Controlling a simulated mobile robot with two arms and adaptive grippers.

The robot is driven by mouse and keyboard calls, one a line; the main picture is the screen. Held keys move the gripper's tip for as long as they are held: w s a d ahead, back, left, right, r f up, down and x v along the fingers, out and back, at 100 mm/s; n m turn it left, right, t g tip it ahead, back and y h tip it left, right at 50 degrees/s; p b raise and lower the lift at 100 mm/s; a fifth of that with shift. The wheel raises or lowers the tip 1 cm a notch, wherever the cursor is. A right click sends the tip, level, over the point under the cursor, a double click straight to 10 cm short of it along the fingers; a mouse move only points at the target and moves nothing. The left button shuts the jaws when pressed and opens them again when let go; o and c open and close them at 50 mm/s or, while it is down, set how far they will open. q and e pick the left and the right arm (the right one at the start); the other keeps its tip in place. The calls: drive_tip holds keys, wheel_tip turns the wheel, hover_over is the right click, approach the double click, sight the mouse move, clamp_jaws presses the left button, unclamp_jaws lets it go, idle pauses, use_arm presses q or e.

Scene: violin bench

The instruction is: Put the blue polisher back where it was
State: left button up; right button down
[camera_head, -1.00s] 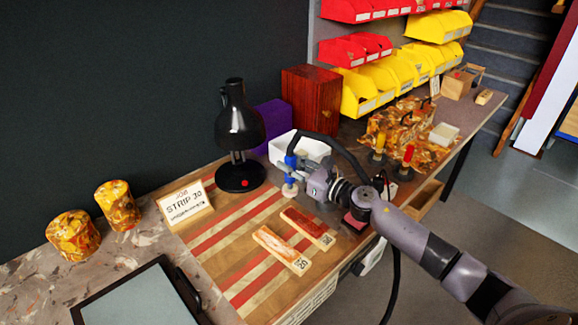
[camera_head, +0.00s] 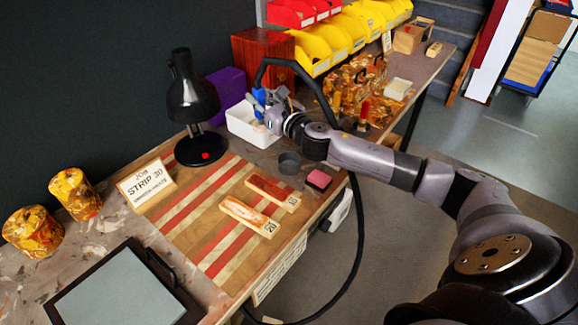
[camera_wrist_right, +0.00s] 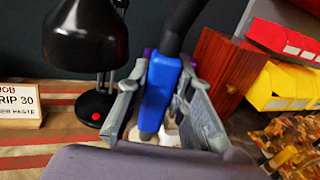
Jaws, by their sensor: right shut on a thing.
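My right gripper (camera_head: 265,107) is shut on the blue polisher (camera_head: 257,97) beside the white bin, at the back of the bench. In the right wrist view the polisher (camera_wrist_right: 160,85) stands nearly upright between the two fingers (camera_wrist_right: 158,100), with a dark hose at its top. Its lower end is partly hidden, and I cannot tell whether it touches anything. A dark round holder (camera_head: 289,163) stands empty-looking on the bench, in front of the white bin (camera_head: 241,126). My left gripper is not in view.
A black lamp (camera_head: 193,100) stands left of the bin, and a purple box (camera_head: 227,88) is behind it. A pink block (camera_head: 319,180) and two wooden strips (camera_head: 249,215) lie nearer the front. The hose loops over the bench.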

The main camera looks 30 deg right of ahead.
drive_tip(key=s+d+r+m+g+h+p, duration=0.2)
drive_tip(key=d+r+m+h, duration=0.1)
drive_tip(key=d+m+h, duration=0.45)
wheel_tip(320, 180, down, 20)
drive_tip(key=n+h+b, duration=0.1)
drive_tip(key=h+b, duration=0.1)
drive_tip(key=b, duration=0.3)
drive_tip(key=shift+d, duration=0.25)
drive_tip(key=shift+f+b, duration=0.2)
drive_tip(key=shift+b, duration=0.2)
drive_tip(key=c, duration=1.4)
unclamp_jaws()
drive_tip(key=shift+f, duration=0.1)
